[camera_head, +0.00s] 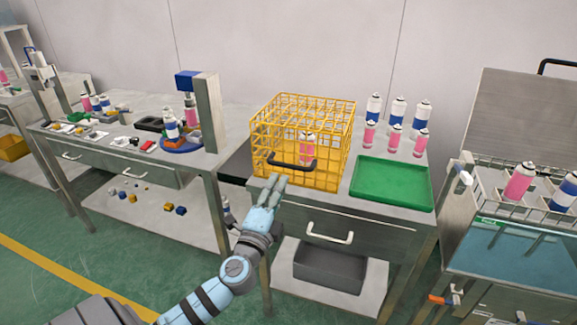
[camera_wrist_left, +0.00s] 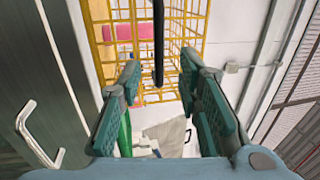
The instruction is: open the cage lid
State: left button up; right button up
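The yellow wire cage (camera_head: 330,128) stands on a metal cabinet and looks closed. A black bar handle (camera_head: 293,165) is on its front side. A pink spray can (camera_head: 306,146) shows through the wires. My left gripper (camera_head: 270,184) is just in front of the cage, below and left of the handle. In the left wrist view the left gripper (camera_wrist_left: 161,75) is open, with its two green-padded fingers apart. The handle (camera_wrist_left: 158,35) lines up with the gap between the fingertips; contact is not clear. The cage wires (camera_wrist_left: 190,25) show behind it. My right gripper is out of view.
A green tray (camera_head: 392,183) lies right of the cage, with several spray cans (camera_head: 397,118) behind it. A drawer handle (camera_head: 329,234) sticks out below the cage. A workbench (camera_head: 108,150) with a press (camera_head: 207,113) stands left, and a water tank (camera_head: 520,255) right.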

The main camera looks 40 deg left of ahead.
aim_at(288, 167)
pick_arm(q)
jog(key=x, duration=0.8)
jog(key=shift+w+a, duration=0.1)
jog(key=shift+w, duration=0.3)
grip_shut()
